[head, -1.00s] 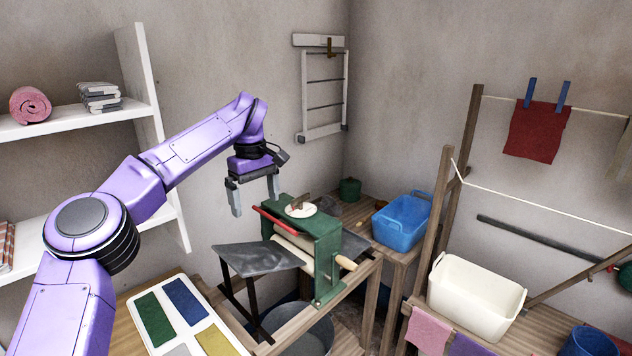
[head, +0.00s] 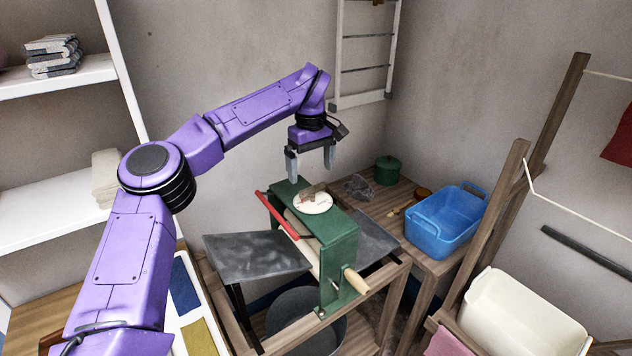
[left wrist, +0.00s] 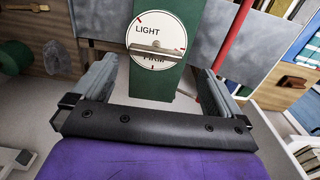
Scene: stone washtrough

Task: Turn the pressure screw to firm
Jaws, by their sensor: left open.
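The pressure screw's bar handle (left wrist: 157,49) sits on a round white dial (left wrist: 145,20) on top of the green mangle frame (head: 340,250). In the left wrist view the dial reads LIGHT above the bar and FIRM below it, the latter partly covered by the bar. The bar lies across the dial, nearly level in that view. The handle (head: 314,189) and dial (head: 312,204) also show in the head view. My left gripper (head: 311,172) is open and empty, above the dial with fingers pointing down. The bar is not between its fingertips. My right gripper is out of view.
A red bar (head: 277,215) runs along the mangle's left side, and a wooden crank grip (head: 356,281) sticks out in front. Grey boards (head: 255,257) flank the mangle. A blue tub (head: 440,235) and a green pot (head: 387,171) stand to the right and behind.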

